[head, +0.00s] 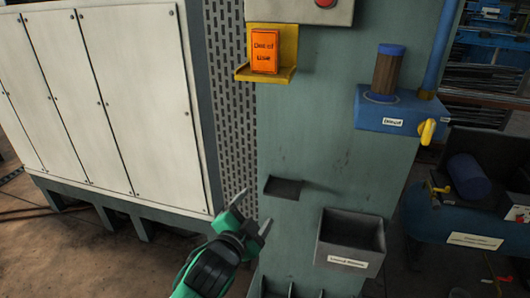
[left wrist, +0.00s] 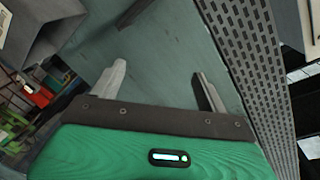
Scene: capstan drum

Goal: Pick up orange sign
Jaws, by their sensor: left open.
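The orange sign (head: 265,50), with dark lettering reading "Out of use", stands upright in a yellow holder (head: 284,74) on the front of the grey-green column, upper middle of the head view. My left gripper (head: 251,214) is open and empty, well below the sign, in front of the column's lower left edge. In the left wrist view its two fingers (left wrist: 160,90) are spread apart with bare column surface between and beyond them. The sign does not show in the left wrist view. My right gripper is not in view.
A small dark shelf (head: 284,187) and an open grey bin (head: 350,240) stick out from the column near my left gripper. A blue unit (head: 402,112) with a yellow handle juts out at right. White cabinets (head: 110,90) stand at left.

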